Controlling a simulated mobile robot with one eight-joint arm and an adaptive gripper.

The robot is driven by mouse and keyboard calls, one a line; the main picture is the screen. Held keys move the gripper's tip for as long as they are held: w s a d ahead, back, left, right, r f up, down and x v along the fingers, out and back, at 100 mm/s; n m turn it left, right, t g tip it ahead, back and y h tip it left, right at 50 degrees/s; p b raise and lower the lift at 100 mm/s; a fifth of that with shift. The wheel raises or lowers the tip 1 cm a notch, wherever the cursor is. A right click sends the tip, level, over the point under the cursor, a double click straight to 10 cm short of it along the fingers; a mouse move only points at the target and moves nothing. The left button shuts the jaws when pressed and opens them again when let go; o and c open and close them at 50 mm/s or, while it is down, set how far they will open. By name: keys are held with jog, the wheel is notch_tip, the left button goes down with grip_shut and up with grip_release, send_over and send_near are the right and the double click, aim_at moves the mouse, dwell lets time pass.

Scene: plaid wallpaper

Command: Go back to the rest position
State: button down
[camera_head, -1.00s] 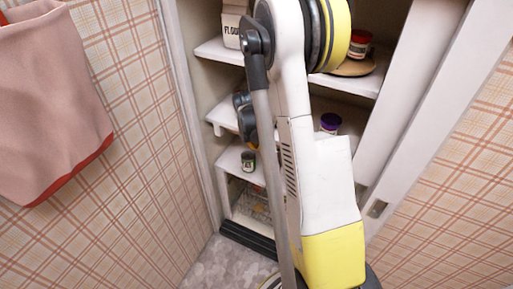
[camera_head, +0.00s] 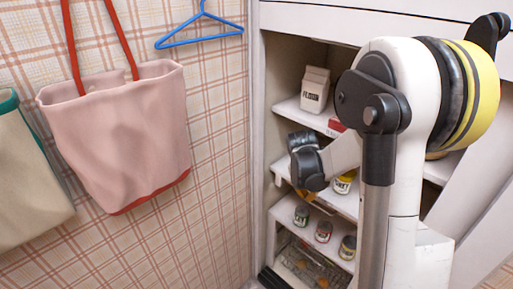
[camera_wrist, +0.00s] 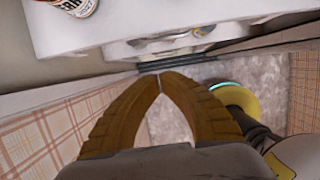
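My gripper shows in the wrist view (camera_wrist: 160,78) as two orange-brown fingers. Their tips meet and nothing is held between them. In the head view my arm stands upright in front of an open cupboard, and its dark wrist is bent down before the shelves. My gripper is mostly hidden there behind the wrist and shelf edge. The wrist view looks down past the fingers to the grey floor (camera_wrist: 165,115), with a white shelf (camera_wrist: 120,22) close above them in the picture.
The cupboard shelves hold a white carton (camera_head: 315,90), a yellow-labelled can (camera_head: 344,182) and several small jars, including a green-labelled one (camera_head: 301,215). A wire basket (camera_head: 310,262) sits low. A pink bag (camera_head: 125,135) and blue hanger (camera_head: 200,38) hang on the left wall.

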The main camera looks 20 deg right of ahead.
jog(key=s+a+r+m+t+y, duration=0.1)
jog(key=s+a+r+m+t, duration=0.1)
jog(key=s+a+r+m, duration=0.5)
jog(key=s+a+r+m+t+y, duration=0.2)
jog(key=s+a+r+m, duration=0.6)
jog(key=a+m, duration=0.7)
jog(key=shift+s+r+t, duration=0.3)
jog(key=shift+t, duration=0.5)
